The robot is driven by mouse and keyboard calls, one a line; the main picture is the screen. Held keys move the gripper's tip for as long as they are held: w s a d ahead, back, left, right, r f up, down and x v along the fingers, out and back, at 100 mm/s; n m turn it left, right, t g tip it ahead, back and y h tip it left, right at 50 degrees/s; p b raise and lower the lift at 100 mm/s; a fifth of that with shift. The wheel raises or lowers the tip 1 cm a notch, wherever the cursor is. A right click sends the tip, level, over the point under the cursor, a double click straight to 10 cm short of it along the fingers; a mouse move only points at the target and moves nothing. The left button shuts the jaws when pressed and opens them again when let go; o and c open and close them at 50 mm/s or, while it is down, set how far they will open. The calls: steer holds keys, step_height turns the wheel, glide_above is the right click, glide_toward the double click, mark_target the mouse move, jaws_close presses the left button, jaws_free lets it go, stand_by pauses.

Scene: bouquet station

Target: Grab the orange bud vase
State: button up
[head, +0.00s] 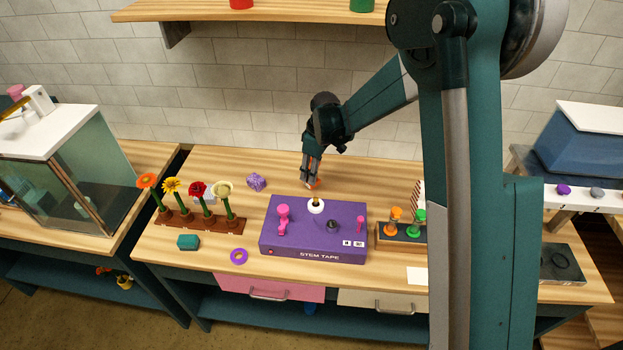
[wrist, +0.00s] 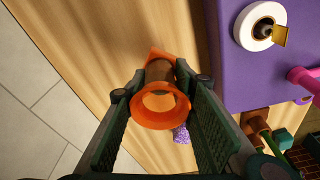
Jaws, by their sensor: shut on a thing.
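The orange bud vase (wrist: 160,118) is between the fingers of my gripper (wrist: 160,92) in the wrist view, its round flared mouth facing the camera. The fingers are shut on its sides. In the head view, my gripper (head: 311,179) points down behind the purple stem tape box, and a small part of the orange bud vase (head: 313,185) shows at its fingertips. The fingers hide most of the vase there. I cannot tell if its base touches the table.
The purple stem tape box (head: 310,236) stands just in front, with pink knobs and a white roll (head: 316,206). A flower rack (head: 200,222) and a purple speckled lump (head: 256,182) are left. A holder with orange and green pieces (head: 400,243) is right. Bare wood lies around the gripper.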

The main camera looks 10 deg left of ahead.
steer(key=shift+r, duration=2.8)
steer(key=shift+d, duration=0.1)
